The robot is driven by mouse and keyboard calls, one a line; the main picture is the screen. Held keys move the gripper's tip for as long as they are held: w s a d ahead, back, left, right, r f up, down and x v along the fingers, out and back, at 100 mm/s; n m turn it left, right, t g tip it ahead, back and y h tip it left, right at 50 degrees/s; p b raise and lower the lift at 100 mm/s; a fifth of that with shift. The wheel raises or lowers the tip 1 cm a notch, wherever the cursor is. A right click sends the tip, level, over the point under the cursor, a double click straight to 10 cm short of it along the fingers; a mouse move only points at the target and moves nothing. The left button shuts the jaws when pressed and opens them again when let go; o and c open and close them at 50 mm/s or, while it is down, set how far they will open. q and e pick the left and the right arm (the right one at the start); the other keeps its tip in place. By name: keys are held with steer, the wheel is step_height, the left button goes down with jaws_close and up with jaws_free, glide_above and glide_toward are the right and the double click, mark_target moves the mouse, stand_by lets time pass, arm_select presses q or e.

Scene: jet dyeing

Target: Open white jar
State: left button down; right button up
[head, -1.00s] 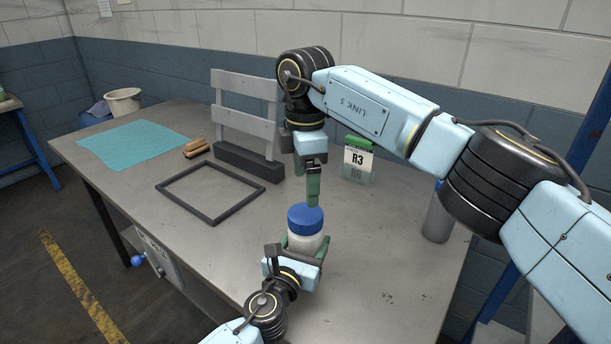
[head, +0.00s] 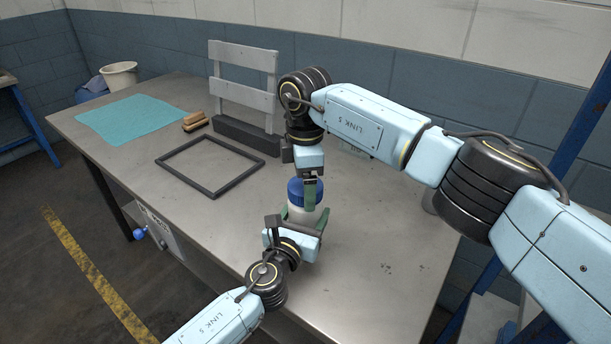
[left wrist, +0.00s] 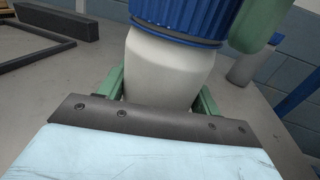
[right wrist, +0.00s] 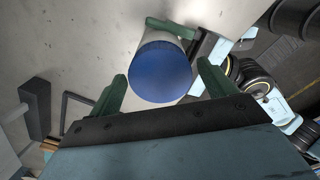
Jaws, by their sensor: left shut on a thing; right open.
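The white jar (head: 296,215) with a blue ribbed lid (head: 295,189) stands upright in my left gripper (head: 303,222), whose green fingers are shut around its body. In the left wrist view the white body (left wrist: 165,70) sits between the fingers and the blue lid (left wrist: 185,15) is on top. My right gripper (head: 308,195) points down over the jar. In the right wrist view its green fingers (right wrist: 162,90) are open on either side of the blue lid (right wrist: 160,72), with gaps between them and the lid. I cannot tell whether the jar's base touches the table.
A black frame (head: 182,186) lies on the table (head: 370,290), with a grey slatted stand (head: 245,100) behind it. Brown blocks (head: 194,121) and a teal cloth (head: 130,118) lie to the left. The table's front right is clear.

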steer(key=c, duration=1)
steer(key=n, duration=0.3)
steer(key=o, duration=1.1)
steer(key=shift+c, duration=0.2)
